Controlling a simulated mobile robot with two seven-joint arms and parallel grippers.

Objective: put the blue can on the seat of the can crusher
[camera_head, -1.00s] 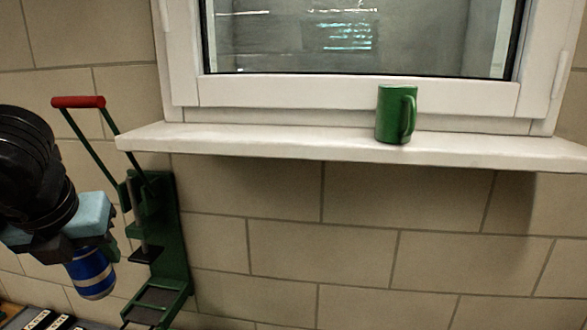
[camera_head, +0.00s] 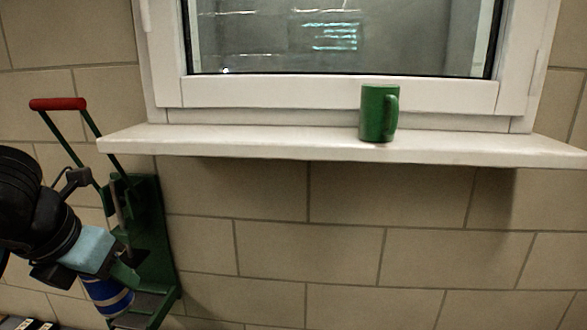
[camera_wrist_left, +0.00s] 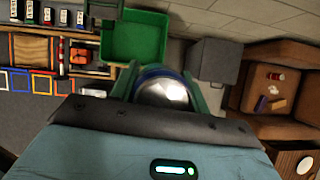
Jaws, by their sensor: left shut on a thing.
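The blue can (camera_head: 110,296) with pale bands is held by my left gripper (camera_head: 112,278), which is shut on it. In the left wrist view the can's shiny end (camera_wrist_left: 163,93) shows between the fingers. The can crusher (camera_head: 147,235) is a green frame with a red-handled lever (camera_head: 58,104), raised, against the tiled wall. In the head view the can overlaps the lower front of the crusher. The seat (camera_head: 150,303) is partly hidden by the can, and I cannot tell whether they touch. My right gripper is not in view.
A green mug (camera_head: 378,113) stands on the white window sill (camera_head: 280,145), right of the crusher. The left wrist view shows a green bin (camera_wrist_left: 134,38), a grey box (camera_wrist_left: 214,62) and a brown armchair (camera_wrist_left: 283,75).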

